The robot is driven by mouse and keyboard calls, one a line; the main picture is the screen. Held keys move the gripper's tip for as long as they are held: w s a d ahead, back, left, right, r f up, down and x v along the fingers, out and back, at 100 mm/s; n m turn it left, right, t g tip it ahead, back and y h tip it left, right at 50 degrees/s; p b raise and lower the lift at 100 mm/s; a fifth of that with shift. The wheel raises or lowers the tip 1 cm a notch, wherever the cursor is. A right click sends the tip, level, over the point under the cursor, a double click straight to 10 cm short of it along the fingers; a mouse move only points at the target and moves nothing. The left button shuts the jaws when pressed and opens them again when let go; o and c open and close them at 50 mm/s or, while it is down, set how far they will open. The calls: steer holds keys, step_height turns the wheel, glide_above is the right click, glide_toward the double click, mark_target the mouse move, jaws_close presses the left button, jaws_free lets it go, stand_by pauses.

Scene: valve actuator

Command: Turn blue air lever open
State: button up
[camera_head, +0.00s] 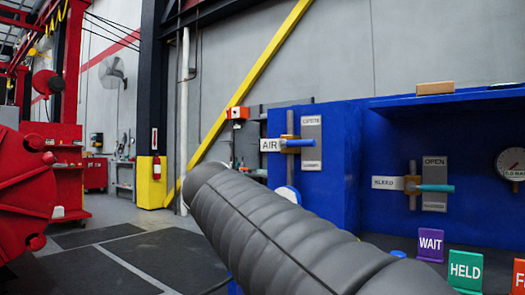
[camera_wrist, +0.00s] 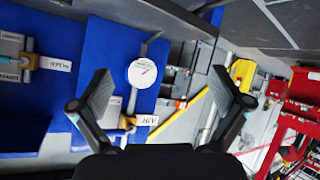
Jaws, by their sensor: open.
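The blue air lever (camera_head: 299,143) sticks out level to the right from its brass valve on the blue panel, beside the AIR label (camera_head: 270,145). A grey plate (camera_head: 311,124) behind it reads OPEN at its top; its lower word is too small to read. In the wrist view the AIR label (camera_wrist: 146,120) and brass valve (camera_wrist: 127,122) show near my left finger; I cannot make out the lever clearly there. My gripper (camera_wrist: 160,84) is open and empty, its fingers wide apart, away from the lever. The head view shows only my grey arm, not the gripper.
A white gauge (camera_wrist: 142,73) shows between my fingers. WAIT (camera_head: 431,244) and HELD (camera_head: 465,270) tags stand at lower right. A yellow beam (camera_head: 252,90) slants behind the panel.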

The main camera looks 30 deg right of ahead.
steer(key=w+d+r+m+h, duration=0.3)
steer(key=w+d+r+h, duration=0.15)
steer(key=r, duration=0.45)
steer(key=m+g+h+b, duration=0.1)
steer(key=m+h, duration=0.3)
steer(key=m, duration=0.1)
glide_toward(299, 142)
steer(key=p+x, duration=0.3)
steer(key=x, duration=0.7)
steer(key=shift+d, duration=0.15)
steer(key=c, duration=1.4)
